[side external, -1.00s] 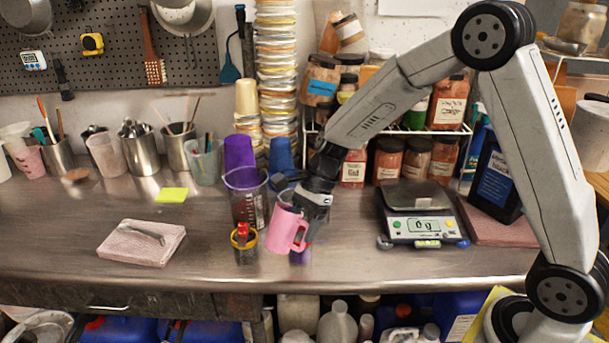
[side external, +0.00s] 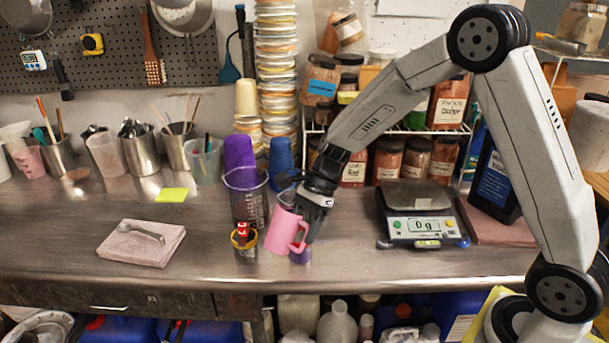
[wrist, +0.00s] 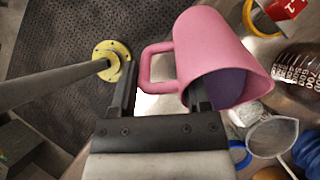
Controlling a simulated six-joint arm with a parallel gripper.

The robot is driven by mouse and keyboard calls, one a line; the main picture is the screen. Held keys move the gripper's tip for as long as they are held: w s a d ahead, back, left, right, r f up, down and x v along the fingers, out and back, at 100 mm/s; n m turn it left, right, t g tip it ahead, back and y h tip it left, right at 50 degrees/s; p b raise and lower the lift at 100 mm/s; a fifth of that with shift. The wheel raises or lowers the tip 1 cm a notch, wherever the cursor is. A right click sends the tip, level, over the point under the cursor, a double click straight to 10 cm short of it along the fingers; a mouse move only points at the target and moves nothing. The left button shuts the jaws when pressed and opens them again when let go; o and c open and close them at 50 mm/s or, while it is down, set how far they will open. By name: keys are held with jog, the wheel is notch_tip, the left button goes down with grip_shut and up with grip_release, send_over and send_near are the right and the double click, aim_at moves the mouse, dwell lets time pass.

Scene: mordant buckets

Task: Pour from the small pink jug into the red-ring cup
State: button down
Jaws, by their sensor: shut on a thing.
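The small pink jug (side external: 281,232) hangs in my gripper (side external: 308,212), above the bench front. In the wrist view, the jug (wrist: 205,50) leans to the right; its handle passes between the two fingers of my gripper (wrist: 162,90), which is shut on it. The inside of the jug looks purple. A small purplish cup (side external: 299,254) is partly hidden behind the jug.
A measuring beaker (side external: 247,200) stands behind the yellow-ring cup. In the wrist view, a blue ring (wrist: 240,154) and a clear cup (wrist: 272,137) lie near the jug's mouth. A scale (side external: 422,225) stands at right. The bench between the folded cloth (side external: 142,243) and the cups is clear.

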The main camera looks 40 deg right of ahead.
jog(key=shift+d+f+y, duration=0.15)
jog(key=shift+f+y, duration=0.45)
jog(key=shift+y, duration=0.4)
jog(key=shift+d+f+y, duration=0.15)
jog(key=shift+f+y, duration=0.4)
jog(key=shift+y, duration=0.45)
dwell(4.0)
jog(key=shift+r+y, duration=0.1)
jog(key=shift+y, duration=0.3)
dwell(0.7)
jog(key=shift+a+r+h, duration=0.1)
jog(key=shift+r+h, duration=0.2)
jog(key=shift+h, duration=0.4)
jog(key=shift+a+r+h, duration=0.1)
jog(key=shift+r+h, duration=0.15)
jog(key=shift+h, duration=0.45)
